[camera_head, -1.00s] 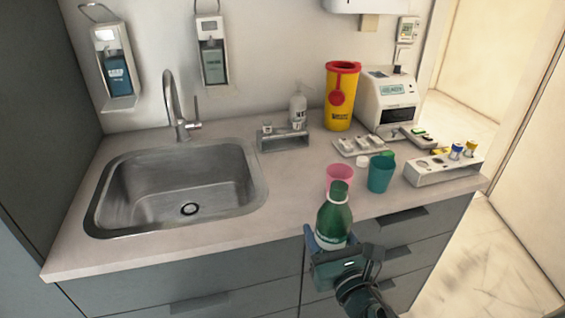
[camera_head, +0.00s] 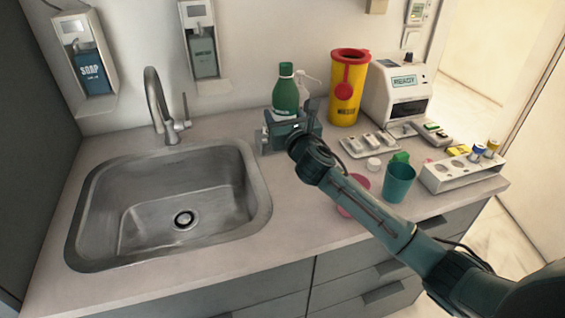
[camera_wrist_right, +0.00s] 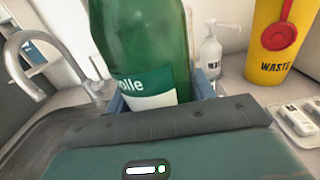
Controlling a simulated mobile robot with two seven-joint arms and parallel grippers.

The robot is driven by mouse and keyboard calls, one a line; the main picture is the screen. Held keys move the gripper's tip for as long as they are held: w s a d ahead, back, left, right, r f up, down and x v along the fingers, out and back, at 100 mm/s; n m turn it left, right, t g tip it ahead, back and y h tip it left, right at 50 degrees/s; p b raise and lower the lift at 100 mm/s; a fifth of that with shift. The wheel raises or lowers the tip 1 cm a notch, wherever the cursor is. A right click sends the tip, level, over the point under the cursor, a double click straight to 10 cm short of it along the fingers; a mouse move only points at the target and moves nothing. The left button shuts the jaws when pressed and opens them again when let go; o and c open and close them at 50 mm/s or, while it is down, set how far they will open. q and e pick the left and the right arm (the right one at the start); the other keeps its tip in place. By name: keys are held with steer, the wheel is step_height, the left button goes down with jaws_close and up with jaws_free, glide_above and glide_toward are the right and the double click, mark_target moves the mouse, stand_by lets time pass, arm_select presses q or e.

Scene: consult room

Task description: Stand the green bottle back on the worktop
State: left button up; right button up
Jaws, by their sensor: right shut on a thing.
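The green bottle (camera_head: 286,92) is upright in the head view, at the back of the worktop (camera_head: 230,240) between the tap and the yellow bin. My right gripper (camera_head: 290,122) is shut on its lower part. In the right wrist view the bottle (camera_wrist_right: 140,45) stands between the fingers with a white label band showing. Its base is hidden by the gripper, so I cannot tell whether it touches the worktop. My left gripper is not in view.
The sink (camera_head: 170,200) is to the left. A white pump bottle (camera_wrist_right: 211,50) and yellow waste bin (camera_head: 347,88) stand close by on the right. A teal cup (camera_head: 398,182), pink cup (camera_head: 353,203) and rack (camera_head: 462,170) are nearer the front, some under my arm.

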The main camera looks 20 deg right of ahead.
step_height(320, 180, down, 5)
steer(key=shift+r+b, duration=0.1)
steer(key=shift+b, duration=0.4)
steer(key=shift+f, duration=0.65)
step_height(320, 180, down, 2)
steer(key=shift+f+b, duration=0.25)
steer(key=shift+b, duration=0.45)
steer(key=shift+f, duration=0.35)
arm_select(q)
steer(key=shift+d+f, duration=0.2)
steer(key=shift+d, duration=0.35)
arm_select(e)
steer(key=shift+f, duration=0.1)
steer(key=shift+f, duration=0.2)
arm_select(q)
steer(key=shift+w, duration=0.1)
arm_select(e)
steer(key=o, duration=1.1)
steer(key=shift+r, duration=0.1)
